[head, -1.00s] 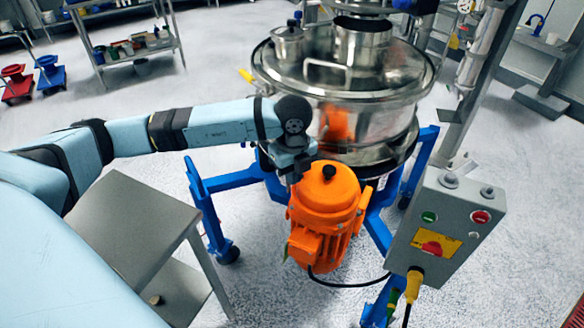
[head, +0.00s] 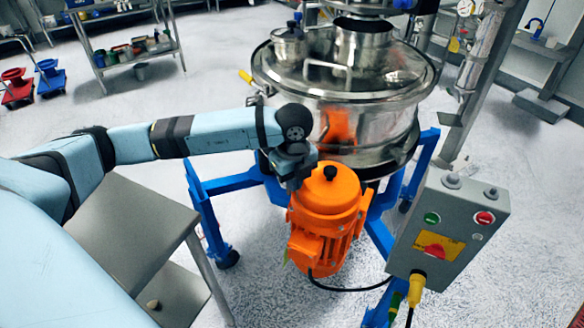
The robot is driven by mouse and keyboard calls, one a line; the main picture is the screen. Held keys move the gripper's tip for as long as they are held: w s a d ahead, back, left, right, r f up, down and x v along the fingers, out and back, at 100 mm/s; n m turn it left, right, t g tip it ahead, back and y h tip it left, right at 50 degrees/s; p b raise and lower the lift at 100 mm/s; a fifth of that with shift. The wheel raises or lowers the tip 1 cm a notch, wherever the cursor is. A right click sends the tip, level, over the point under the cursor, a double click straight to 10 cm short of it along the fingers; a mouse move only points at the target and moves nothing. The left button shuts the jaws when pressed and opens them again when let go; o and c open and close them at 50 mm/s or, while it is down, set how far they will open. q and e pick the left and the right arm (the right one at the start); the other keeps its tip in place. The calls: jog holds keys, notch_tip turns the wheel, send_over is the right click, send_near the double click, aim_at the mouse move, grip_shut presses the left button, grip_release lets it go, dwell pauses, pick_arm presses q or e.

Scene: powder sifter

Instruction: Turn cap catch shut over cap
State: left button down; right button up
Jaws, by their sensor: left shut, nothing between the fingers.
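The round steel sifter (head: 345,125) stands on a blue wheeled frame. On its lid at the back left is a short steel port closed by a cap (head: 289,37) with a black knob. The cap catch is too small to make out for sure, and I cannot tell how it is turned. My left gripper (head: 294,184) is shut and empty, pointing down beside the top of the orange motor (head: 328,205), in front of and well below the lid. Its fingertips are hard to see, and I cannot tell whether it touches the motor. My right gripper is out of view.
A yellow-ended handle (head: 246,77) sticks out left of the sifter rim. A grey control box (head: 447,232) stands at the right, cabled to the motor. A grey side table (head: 135,225) lies under my left arm. Open floor lies to the left.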

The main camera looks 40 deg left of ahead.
pick_arm(q)
jog(key=shift+w+a+r, duration=0.15)
jog(key=shift+w+r, duration=0.3)
jog(key=shift+w, duration=0.2)
dwell(0.5)
jog(key=shift+s, duration=0.15)
dwell(0.4)
jog(key=shift+w+r+p, duration=0.2)
jog(key=shift+r+p, duration=0.55)
jog(key=shift+r, duration=0.25)
jog(key=shift+s+r+p, duration=0.15)
jog(key=shift+r+p, duration=0.55)
jog(key=shift+r, duration=0.4)
jog(key=shift+s+r+p, duration=0.15)
jog(key=shift+r+p, duration=0.55)
jog(key=shift+r, duration=0.4)
